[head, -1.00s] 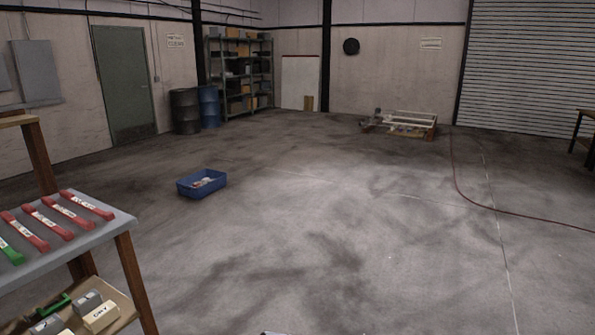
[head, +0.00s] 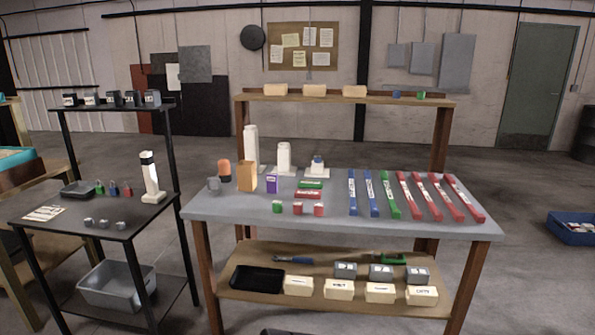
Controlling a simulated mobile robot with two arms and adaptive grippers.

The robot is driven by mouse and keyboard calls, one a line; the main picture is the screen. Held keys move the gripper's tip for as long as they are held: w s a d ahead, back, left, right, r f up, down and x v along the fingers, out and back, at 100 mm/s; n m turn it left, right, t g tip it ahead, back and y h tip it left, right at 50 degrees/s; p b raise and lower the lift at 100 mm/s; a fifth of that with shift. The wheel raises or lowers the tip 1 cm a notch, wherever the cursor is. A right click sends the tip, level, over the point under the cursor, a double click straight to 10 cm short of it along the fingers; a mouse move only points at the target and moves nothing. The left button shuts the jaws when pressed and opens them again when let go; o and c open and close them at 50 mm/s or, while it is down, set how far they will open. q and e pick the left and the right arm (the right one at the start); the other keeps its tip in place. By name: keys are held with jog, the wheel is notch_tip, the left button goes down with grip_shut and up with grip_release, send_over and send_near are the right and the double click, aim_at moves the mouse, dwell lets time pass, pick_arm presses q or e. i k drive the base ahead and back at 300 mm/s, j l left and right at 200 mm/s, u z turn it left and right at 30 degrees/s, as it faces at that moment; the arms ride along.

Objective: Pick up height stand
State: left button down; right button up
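I cannot tell which of these is the height stand. Neither of my grippers is in the head view.
Red, green and blue bars (head: 409,195) lie on the table's right. An orange box (head: 246,178) and a purple box (head: 272,183) stand before the tall stands. A raised shelf (head: 420,98) runs behind. A blue bin (head: 572,228) is on open floor at right.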

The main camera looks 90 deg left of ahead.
aim_at(318, 170)
jog(key=u, duration=2.7)
jog(key=i+l+u, duration=0.35)
jog(key=i+l, duration=0.15)
jog(key=l, duration=0.25)
